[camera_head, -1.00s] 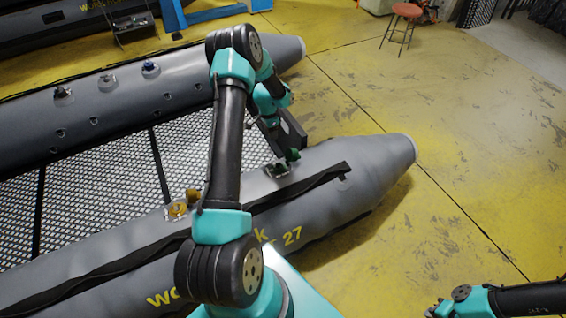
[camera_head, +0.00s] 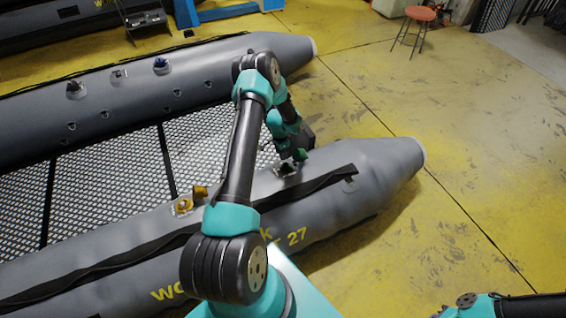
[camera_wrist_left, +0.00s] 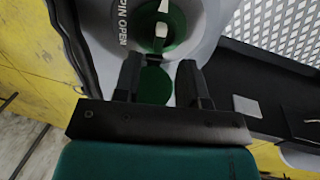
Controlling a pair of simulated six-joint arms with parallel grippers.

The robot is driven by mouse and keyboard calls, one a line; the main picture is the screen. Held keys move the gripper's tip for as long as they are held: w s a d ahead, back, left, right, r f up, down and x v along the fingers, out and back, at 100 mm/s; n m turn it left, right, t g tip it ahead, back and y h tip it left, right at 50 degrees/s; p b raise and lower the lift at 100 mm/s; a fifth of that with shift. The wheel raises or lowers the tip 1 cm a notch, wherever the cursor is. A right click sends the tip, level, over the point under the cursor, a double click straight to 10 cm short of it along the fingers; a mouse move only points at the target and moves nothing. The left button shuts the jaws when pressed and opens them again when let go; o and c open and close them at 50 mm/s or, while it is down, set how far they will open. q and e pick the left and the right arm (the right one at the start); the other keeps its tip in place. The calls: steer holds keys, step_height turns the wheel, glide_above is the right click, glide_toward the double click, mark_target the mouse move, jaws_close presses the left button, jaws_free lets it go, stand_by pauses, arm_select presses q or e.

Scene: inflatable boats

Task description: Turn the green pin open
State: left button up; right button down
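The green pin (camera_wrist_left: 162,32) sits in a round green valve near the top of the left wrist view, with a pale tab on it. White letters reading "PIN OPEN" show beside it. In the head view the green valve (camera_head: 287,168) is on the near grey tube, partly hidden by my wrist. My left gripper (camera_wrist_left: 160,77) points at the valve, its two dark fingers apart. A green disc (camera_wrist_left: 155,86) shows between the fingers; I cannot tell any contact.
The near boat tube (camera_head: 385,165) carries a black strap (camera_head: 310,186) and a yellow valve (camera_head: 184,205). The far tube (camera_head: 215,72) bears several valves. A mesh floor (camera_head: 110,175) lies between. A red stool (camera_head: 420,14) stands far back. Yellow floor at right is clear.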

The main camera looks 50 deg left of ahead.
mark_target(284, 164)
arm_select(q)
steer(key=f, duration=0.2)
steer(key=d+f, duration=0.1)
steer(key=f, duration=0.2)
steer(key=shift+s+f, duration=0.2)
steer(key=shift+f, duration=0.15)
jaws_close()
